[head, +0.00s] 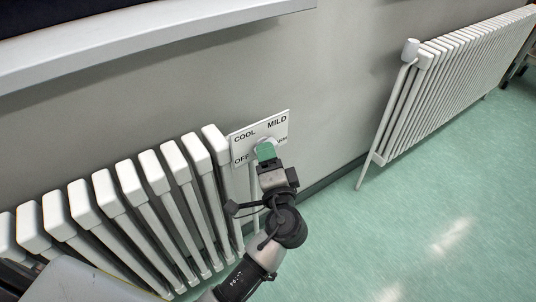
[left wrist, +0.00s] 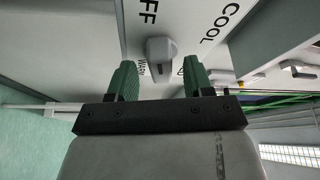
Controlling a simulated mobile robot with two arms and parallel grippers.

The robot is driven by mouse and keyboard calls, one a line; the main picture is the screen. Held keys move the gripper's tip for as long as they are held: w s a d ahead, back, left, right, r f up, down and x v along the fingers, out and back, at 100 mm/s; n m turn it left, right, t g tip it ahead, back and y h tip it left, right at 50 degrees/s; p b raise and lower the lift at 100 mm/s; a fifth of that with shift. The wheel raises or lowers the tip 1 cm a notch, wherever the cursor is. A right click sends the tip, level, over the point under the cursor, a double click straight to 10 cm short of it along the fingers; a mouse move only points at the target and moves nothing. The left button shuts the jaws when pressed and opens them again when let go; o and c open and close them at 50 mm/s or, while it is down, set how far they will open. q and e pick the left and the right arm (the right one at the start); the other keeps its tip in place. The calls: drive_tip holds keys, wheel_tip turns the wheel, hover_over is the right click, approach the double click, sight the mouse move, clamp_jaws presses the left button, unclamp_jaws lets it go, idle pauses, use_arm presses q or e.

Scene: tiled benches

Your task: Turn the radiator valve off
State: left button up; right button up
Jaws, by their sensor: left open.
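The radiator valve is a light grey knob (left wrist: 160,50) on a white plate (head: 256,131) with the words OFF, COOL, MILD and WARM, fixed to the wall at the right end of the near radiator (head: 130,200). In the head view my left gripper (head: 266,150) is in front of the plate and hides most of the knob. In the left wrist view the green fingers of this gripper (left wrist: 160,73) are open, one on each side of the knob's line and a little short of it. I cannot tell which word the knob points at. My right gripper is out of view.
A white window sill (head: 150,38) juts out above the near radiator. A second white radiator (head: 455,75) with its own pipe and valve head (head: 410,50) stands further right along the wall. The green floor (head: 400,220) at the right is clear.

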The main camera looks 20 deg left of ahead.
use_arm(q)
drive_tip(key=v, duration=1)
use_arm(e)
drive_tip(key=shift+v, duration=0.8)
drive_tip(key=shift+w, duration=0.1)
